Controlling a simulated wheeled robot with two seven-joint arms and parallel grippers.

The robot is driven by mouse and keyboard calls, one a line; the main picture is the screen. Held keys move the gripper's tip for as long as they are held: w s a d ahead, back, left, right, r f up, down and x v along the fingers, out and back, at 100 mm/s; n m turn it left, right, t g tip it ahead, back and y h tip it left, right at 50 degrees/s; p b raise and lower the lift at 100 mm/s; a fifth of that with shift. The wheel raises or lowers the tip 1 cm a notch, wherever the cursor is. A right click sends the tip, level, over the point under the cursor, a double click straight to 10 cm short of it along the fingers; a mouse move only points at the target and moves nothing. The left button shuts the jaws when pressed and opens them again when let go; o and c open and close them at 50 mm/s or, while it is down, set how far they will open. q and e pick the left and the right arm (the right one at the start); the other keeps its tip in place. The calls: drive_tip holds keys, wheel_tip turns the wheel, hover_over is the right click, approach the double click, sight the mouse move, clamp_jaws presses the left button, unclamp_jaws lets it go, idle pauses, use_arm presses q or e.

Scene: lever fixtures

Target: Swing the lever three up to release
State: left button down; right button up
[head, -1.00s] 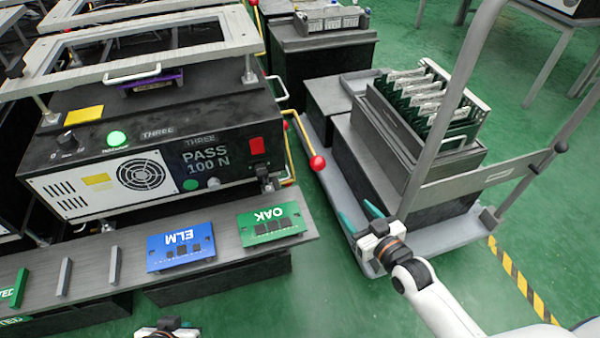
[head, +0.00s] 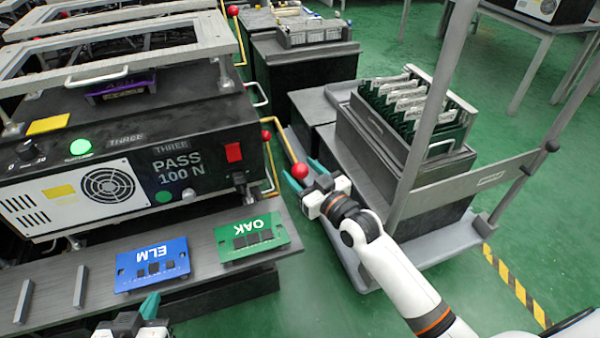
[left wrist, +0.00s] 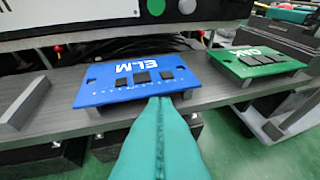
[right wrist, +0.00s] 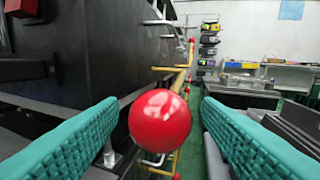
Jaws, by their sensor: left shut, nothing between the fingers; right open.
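The lever of station three is a bent yellow bar (head: 280,134) with a red ball knob (head: 299,170), at the right side of the black machine marked THREE (head: 120,150). My right gripper (head: 303,175) is open at the knob. In the right wrist view the red ball (right wrist: 160,121) sits between the two teal fingers (right wrist: 158,130), with gaps on both sides. My left gripper (head: 148,305) is shut and empty, low in front of the bench shelf. In the left wrist view its teal fingers (left wrist: 160,105) reach the near edge of the blue ELM board.
The blue ELM board (head: 152,264) and green OAK board (head: 251,238) lie on the grey shelf (head: 205,275). A grey cart (head: 450,235) with a crate of boards (head: 415,115) stands right of my right gripper. Another red-knobbed lever (head: 233,11) is farther back.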

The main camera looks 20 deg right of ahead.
use_arm(q)
drive_tip(key=shift+w+d+r+t, duration=0.15)
drive_tip(key=shift+w+r+t, duration=0.15)
drive_tip(key=shift+r, duration=0.15)
use_arm(e)
drive_tip(key=shift+w+a, duration=0.2)
drive_tip(key=shift+w, duration=0.3)
clamp_jaws()
drive_tip(key=shift+r, duration=0.15)
